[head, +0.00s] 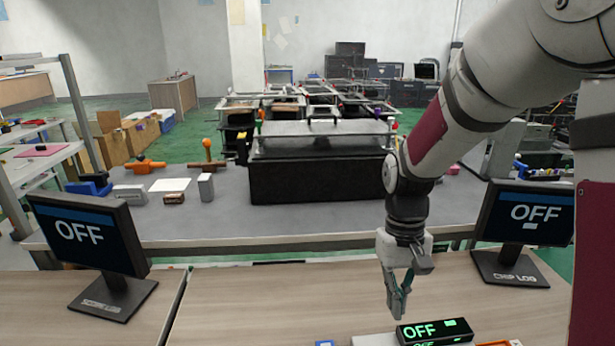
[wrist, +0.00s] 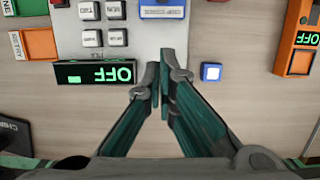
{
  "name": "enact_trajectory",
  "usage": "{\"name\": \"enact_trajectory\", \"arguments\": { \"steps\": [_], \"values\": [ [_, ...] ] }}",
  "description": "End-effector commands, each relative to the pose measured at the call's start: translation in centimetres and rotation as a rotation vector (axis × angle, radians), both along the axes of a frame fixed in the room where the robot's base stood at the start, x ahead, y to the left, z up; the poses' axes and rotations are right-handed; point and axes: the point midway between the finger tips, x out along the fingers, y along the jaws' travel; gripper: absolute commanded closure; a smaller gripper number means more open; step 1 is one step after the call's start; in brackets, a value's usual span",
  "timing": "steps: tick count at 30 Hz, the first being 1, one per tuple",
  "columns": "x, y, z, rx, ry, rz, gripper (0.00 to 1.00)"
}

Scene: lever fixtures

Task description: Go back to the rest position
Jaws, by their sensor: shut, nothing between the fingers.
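My gripper (head: 399,303) hangs from my arm on the right side of the head view, pointing down above the wooden table (head: 250,300). It is shut and empty. In the wrist view my gripper (wrist: 163,68) has its fingertips together, between a black display reading OFF (wrist: 95,73) and a small blue button (wrist: 210,73). The same display (head: 435,331) stands just right of and below the fingertips in the head view. The fingers appear to be above the table, touching nothing.
A left monitor (head: 85,238) and a right monitor (head: 525,218) both read OFF. A grey panel with several buttons (wrist: 90,38) lies beside the display. Orange boxes (wrist: 297,45) flank it. A grey bench (head: 220,220) with a black box (head: 318,180) stands beyond. Bare wood lies mid-left.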

Motion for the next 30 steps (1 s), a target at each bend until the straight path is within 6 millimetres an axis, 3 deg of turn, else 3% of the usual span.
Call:
{"name": "enact_trajectory", "arguments": {
  "steps": [6,15,24,30],
  "values": [
    [-3.2,0.2,6.7,0.008,-0.137,-0.001,1.0],
    [-9.5,0.5,13.6,0.008,-0.335,0.0,1.0],
    [-15.7,0.6,17.1,-0.003,-0.514,0.0,1.0],
    [-17.7,0.7,17.6,-0.009,-0.57,-0.001,1.0]
  ]
}}
